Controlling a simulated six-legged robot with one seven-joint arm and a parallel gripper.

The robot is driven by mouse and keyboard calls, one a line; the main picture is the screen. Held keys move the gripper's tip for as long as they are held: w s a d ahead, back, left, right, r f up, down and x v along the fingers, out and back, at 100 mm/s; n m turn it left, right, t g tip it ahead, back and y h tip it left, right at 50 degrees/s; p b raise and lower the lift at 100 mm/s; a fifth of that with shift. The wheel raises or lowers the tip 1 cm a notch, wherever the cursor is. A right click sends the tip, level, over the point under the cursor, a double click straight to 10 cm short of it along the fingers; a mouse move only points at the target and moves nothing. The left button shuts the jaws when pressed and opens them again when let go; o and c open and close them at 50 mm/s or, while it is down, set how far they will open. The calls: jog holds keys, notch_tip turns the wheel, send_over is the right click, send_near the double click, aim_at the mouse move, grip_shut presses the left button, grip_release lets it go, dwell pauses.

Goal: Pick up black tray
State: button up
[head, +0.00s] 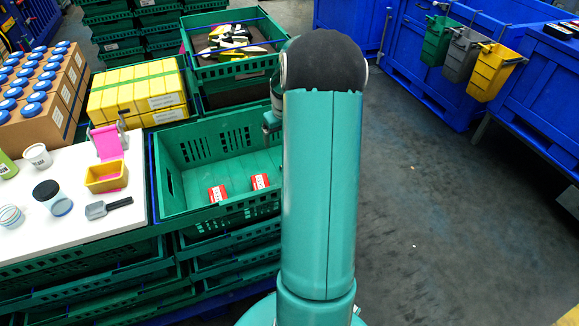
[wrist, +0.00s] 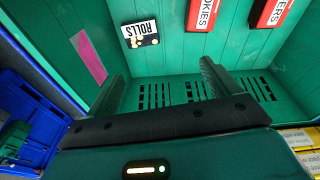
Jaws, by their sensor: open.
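A small black tray (wrist: 146,42) with a white label reading ROLLS and pale round pieces shows in the wrist view, lying on the floor of the green crate (wrist: 165,58). In the head view I cannot make out this tray; my arm covers the right part of the crate (head: 172,208). My gripper (wrist: 160,76) is open over the crate, its two dark fingers apart with nothing between them. The tray is beyond the fingertips in the wrist view, apart from them. In the head view my gripper is mostly hidden behind my arm.
Two red packs (head: 217,193) (head: 260,181) lie in the same crate. A pink strip (wrist: 87,55) shows near the crate's side. A white table (head: 90,225) with small containers stands at left. Yellow boxes (head: 137,92) and another full crate (head: 225,70) stand behind.

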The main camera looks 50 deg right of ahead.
jog(key=shift+m, duration=0.3)
jog(key=d+f, duration=0.1)
jog(key=f, duration=0.3)
jog(key=s+d+f, duration=0.1)
jog(key=d+f, duration=0.1)
jog(key=f, duration=0.2)
jog(key=d+f, duration=0.2)
jog(key=f, duration=0.2)
jog(key=shift+s+d+f, duration=0.1)
jog(key=shift+s+f, duration=0.1)
jog(key=shift+f, duration=0.2)
jog(key=f, duration=0.2)
jog(key=w+f, duration=0.1)
jog(key=f, duration=0.2)
jog(key=shift+d+f, duration=0.1)
jog(key=shift+f, duration=0.15)
jog(key=shift+w, duration=0.1)
jog(key=shift+c, duration=0.2)
jog(key=c, duration=0.7)
